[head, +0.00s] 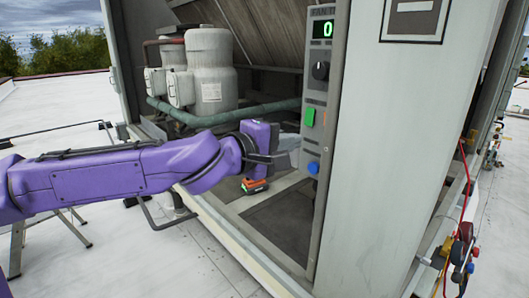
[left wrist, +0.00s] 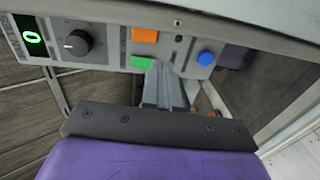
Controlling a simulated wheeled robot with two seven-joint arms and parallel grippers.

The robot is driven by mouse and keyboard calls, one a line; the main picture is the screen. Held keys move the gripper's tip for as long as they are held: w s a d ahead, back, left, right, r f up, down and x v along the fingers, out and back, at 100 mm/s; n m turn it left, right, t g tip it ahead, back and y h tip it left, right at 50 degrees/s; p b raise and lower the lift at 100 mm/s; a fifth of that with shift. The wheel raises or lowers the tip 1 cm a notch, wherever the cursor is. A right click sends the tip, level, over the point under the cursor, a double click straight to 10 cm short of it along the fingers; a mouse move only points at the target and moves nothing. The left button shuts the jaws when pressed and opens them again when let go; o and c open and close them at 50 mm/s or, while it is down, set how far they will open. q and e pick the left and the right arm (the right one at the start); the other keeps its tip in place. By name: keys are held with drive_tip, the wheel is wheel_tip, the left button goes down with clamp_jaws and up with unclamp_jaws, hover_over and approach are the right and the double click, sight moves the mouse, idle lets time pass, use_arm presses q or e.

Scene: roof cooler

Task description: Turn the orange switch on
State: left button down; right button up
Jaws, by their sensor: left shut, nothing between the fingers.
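The orange switch (left wrist: 144,35) shows in the left wrist view on the grey control panel (left wrist: 108,28), across from a green switch (left wrist: 141,61). The green switch (head: 310,117) also shows in the head view; I cannot clearly make out the orange one there. A display (head: 322,29) reads a green 0 above a black knob (head: 320,70). A blue button (head: 313,167) sits lower on the panel. My left gripper (left wrist: 166,72) is shut and empty, its fingertips close to the panel near the green switch; contact cannot be told. My right gripper is not in view.
Grey tanks (head: 211,70) and a green pipe (head: 225,115) stand behind. A large grey cabinet wall (head: 375,170) is right of the panel. Gauges and red hoses (head: 463,245) hang farther right.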

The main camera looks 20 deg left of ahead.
use_arm(q)
drive_tip(key=s, duration=0.1)
drive_tip(key=s+a, duration=0.1)
drive_tip(key=s, duration=0.1)
drive_tip(key=s+a+f, duration=0.1)
drive_tip(key=shift+s, duration=0.25)
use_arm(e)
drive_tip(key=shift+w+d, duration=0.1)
use_arm(q)
drive_tip(key=shift+w+d+f, duration=0.1)
drive_tip(key=shift+w, duration=0.05)
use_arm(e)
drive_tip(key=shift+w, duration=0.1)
